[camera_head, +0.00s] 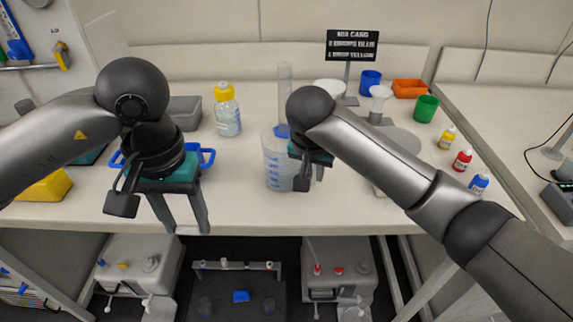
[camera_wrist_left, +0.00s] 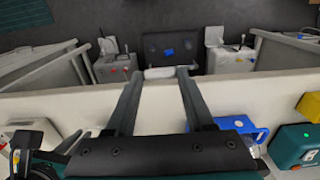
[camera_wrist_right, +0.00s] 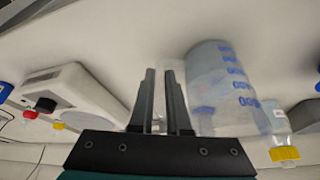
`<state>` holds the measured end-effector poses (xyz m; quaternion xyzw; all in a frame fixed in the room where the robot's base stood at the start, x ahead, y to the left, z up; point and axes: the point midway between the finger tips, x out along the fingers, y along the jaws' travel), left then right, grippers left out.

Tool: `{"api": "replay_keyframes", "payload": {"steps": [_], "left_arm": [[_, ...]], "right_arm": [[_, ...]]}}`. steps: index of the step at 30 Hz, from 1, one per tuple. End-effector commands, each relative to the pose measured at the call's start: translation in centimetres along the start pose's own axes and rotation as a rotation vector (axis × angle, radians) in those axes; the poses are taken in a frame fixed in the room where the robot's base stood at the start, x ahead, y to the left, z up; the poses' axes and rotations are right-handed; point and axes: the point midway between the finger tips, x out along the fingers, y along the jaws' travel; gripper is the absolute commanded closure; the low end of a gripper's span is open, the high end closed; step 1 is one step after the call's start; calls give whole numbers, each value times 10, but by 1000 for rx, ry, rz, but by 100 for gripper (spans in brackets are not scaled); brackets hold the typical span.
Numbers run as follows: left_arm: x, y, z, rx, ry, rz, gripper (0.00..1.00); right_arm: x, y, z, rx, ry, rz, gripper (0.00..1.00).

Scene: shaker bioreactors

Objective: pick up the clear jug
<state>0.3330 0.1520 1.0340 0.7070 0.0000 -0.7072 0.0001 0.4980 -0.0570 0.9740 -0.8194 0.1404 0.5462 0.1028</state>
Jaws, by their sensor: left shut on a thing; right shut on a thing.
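The clear jug (camera_head: 276,166), with blue graduation marks, is upright at the middle of the bench near its front; I cannot tell whether its base touches the bench. It also shows in the right wrist view (camera_wrist_right: 222,85). My right gripper (camera_head: 304,182) is at the jug's right side, shut on what looks like its clear handle, which the fingers (camera_wrist_right: 160,75) partly hide. My left gripper (camera_head: 185,230) points down at the bench's front edge, left of the jug. Its fingers (camera_wrist_left: 166,72) are shut on a small pale piece (camera_wrist_left: 160,73) between the tips.
A tall clear cylinder (camera_head: 284,85) stands behind the jug. A yellow-capped bottle (camera_head: 227,112) stands back left. A blue tray (camera_head: 207,156) is behind my left gripper. A balance-like device (camera_wrist_right: 75,90) is right of my right gripper. Small coloured-cap bottles (camera_head: 462,160) stand further right.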

Motion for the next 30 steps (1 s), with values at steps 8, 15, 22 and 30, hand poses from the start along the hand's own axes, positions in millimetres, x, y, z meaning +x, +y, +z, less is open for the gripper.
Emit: {"api": "replay_keyframes", "payload": {"steps": [8, 15, 22, 30], "left_arm": [[0, 0, 0, 0, 0, 0, 98], [0, 0, 0, 0, 0, 0, 98], [0, 0, 0, 0, 0, 0, 98], [0, 0, 0, 0, 0, 0, 98]], "right_arm": [[-1, -1, -1, 1, 4, -4, 100], [-6, -1, -4, 2, 4, -5, 100], [-44, -3, -19, 2, 7, -8, 100], [-85, -2, -36, 0, 6, -4, 100]]}}
